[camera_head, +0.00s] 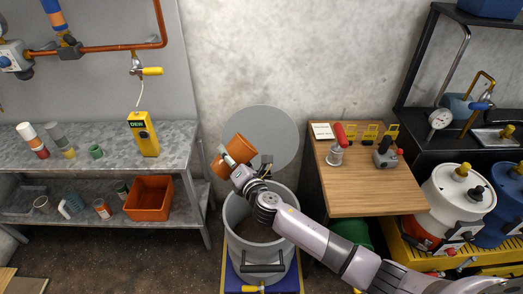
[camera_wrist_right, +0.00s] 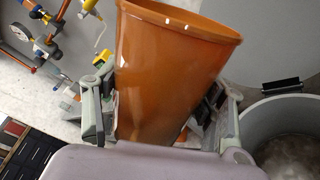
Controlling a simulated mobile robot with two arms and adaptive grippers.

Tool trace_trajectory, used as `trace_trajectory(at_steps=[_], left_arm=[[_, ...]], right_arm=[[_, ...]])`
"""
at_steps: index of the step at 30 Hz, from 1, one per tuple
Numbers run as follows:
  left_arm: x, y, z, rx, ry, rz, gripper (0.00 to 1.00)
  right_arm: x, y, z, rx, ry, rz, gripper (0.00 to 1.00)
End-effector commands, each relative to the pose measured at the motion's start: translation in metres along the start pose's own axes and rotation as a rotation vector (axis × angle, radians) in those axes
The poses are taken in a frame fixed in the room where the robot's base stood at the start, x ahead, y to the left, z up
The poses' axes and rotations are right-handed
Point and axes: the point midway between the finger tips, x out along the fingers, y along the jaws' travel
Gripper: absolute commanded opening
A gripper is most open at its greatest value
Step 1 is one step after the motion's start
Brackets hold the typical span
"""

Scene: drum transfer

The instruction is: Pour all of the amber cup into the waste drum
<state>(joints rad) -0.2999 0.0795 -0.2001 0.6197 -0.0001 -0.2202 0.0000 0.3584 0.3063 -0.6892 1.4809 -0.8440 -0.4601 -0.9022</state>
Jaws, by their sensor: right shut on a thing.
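The amber cup (camera_head: 241,146) is an orange-brown tumbler. My right gripper (camera_head: 229,159) is shut around its side and holds it in the air. The cup looks tilted in the head view, above the back left of the drum. In the right wrist view the cup (camera_wrist_right: 170,70) sits between the fingers of my right gripper (camera_wrist_right: 160,122); its inside is hidden. My left gripper is out of view.
A grey round lid (camera_head: 285,125) stands upright behind the drum. A metal shelf (camera_head: 185,135) with small cups and a yellow meter (camera_head: 144,133) is left. A wooden table (camera_head: 370,190) is close on the right, with a white drum (camera_head: 455,200) beyond.

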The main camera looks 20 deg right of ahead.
Motion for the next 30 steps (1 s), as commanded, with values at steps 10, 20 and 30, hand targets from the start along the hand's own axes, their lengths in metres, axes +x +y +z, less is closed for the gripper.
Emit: trace_trajectory(at_steps=[10, 20, 30], left_arm=[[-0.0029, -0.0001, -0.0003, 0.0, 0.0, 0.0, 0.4], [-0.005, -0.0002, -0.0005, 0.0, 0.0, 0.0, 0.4], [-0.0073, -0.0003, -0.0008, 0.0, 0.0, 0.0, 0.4]], right_arm=[[-0.0003, 0.004, 0.0032, 0.047, 0.005, 0.002, 0.3], [-0.0007, 0.0064, 0.0056, 0.092, 0.011, 0.002, 0.3], [-0.001, 0.0089, 0.0079, 0.139, 0.018, 0.002, 0.3]])
